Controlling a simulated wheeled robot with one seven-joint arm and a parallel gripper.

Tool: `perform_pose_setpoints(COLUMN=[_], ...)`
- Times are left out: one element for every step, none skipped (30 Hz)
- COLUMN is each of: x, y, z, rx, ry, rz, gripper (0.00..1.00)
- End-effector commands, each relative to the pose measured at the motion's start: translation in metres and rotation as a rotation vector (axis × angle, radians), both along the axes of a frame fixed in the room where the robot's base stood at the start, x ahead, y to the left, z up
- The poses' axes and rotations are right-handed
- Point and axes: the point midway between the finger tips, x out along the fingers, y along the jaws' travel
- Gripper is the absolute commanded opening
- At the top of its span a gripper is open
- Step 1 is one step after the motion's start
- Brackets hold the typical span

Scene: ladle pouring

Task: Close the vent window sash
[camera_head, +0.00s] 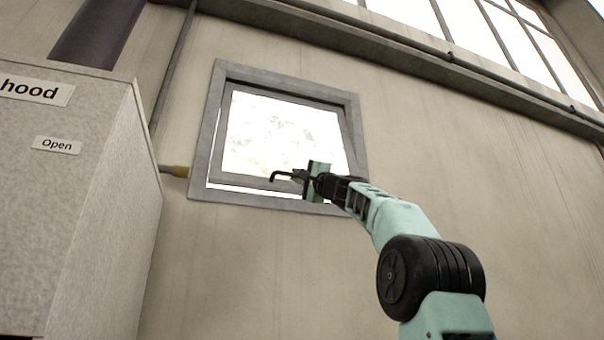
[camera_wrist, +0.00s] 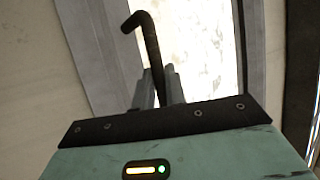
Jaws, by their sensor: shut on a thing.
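The vent window sash (camera_head: 240,181) is in the wall at the picture's middle, inside a grey frame (camera_head: 209,125). It sits tilted in the frame, with a bright gap (camera_head: 250,192) along its bottom edge. My gripper (camera_head: 308,179) is in front of the lower right part of the window. It is shut on a thin black bent handle (camera_head: 286,174), whose free end hooks over. In the wrist view the handle (camera_wrist: 147,35) rises between the two grey fingers (camera_wrist: 157,92). Whether the handle is joined to the sash is hidden.
A grey cabinet (camera_head: 95,190) marked "hood" and "Open" stands at the left. A pipe with a yellowish end (camera_head: 175,170) runs between it and the window frame. The wall right of the window is clear. A ledge (camera_head: 430,55) runs above.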

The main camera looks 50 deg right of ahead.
Motion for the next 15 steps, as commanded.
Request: perform_pose_setpoints(x=[0.009, 0.012, 0.016, 0.019, 0.022, 0.025, 0.028, 0.030, 0.032, 0.034, 0.036, 0.038, 0.039, 0.039, 0.040], y=[-0.005, -0.007, -0.009, -0.011, -0.013, -0.015, -0.017, -0.018, -0.020, -0.021, -0.022, -0.023, -0.024, -0.024, -0.025], z=[-0.007, -0.009, -0.011, -0.012, -0.012, -0.014, -0.015, -0.015, -0.016, -0.017, -0.017, -0.018, -0.018, -0.018, -0.019], rx=[0.004, 0.004, 0.004, 0.005, 0.005, 0.005, 0.005, 0.004, 0.004, 0.005, 0.005, 0.004, 0.004, 0.004, 0.004], ry=[0.003, 0.003, 0.003, 0.004, 0.003, 0.003, 0.003, 0.003, 0.003, 0.003, 0.003, 0.003, 0.003, 0.003, 0.003], rz=[0.005, 0.005, 0.005, 0.005, 0.004, 0.004, 0.004, 0.003, 0.003, 0.003, 0.003, 0.003, 0.002, 0.001, 0.001], gripper=[0.00, 0.00, 0.00, 0.00, 0.00, 0.00, 0.00, 0.00, 0.00, 0.00, 0.00, 0.00, 0.00, 0.00, 0.00])
